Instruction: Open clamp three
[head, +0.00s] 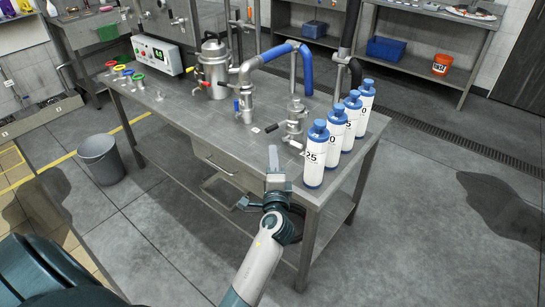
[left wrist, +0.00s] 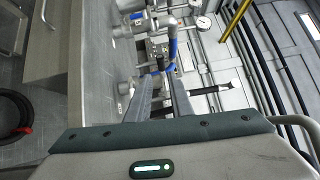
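My left gripper (head: 273,160) is in front of the steel workbench's near edge, at about the height of the top. In the left wrist view its two fingers (left wrist: 162,100) stand apart with nothing between them. A steel jacketed vessel (head: 213,70) stands on the bench with pipework to its right. A steel fitting with a blue-sleeved pipe (head: 275,52) and a smaller fitting (head: 295,118) with a small handle stand on the top. The left wrist view shows steel fittings and a blue part (left wrist: 172,45) beyond the fingers. I cannot tell which part is clamp three. My right gripper is not in view.
Several white bottles with blue caps (head: 316,155) line the right end of the workbench (head: 180,115), close to the gripper. A control box (head: 157,55) and coloured rings (head: 121,67) are at the left. A grey bucket (head: 100,160) stands on the floor. The bench's front left is clear.

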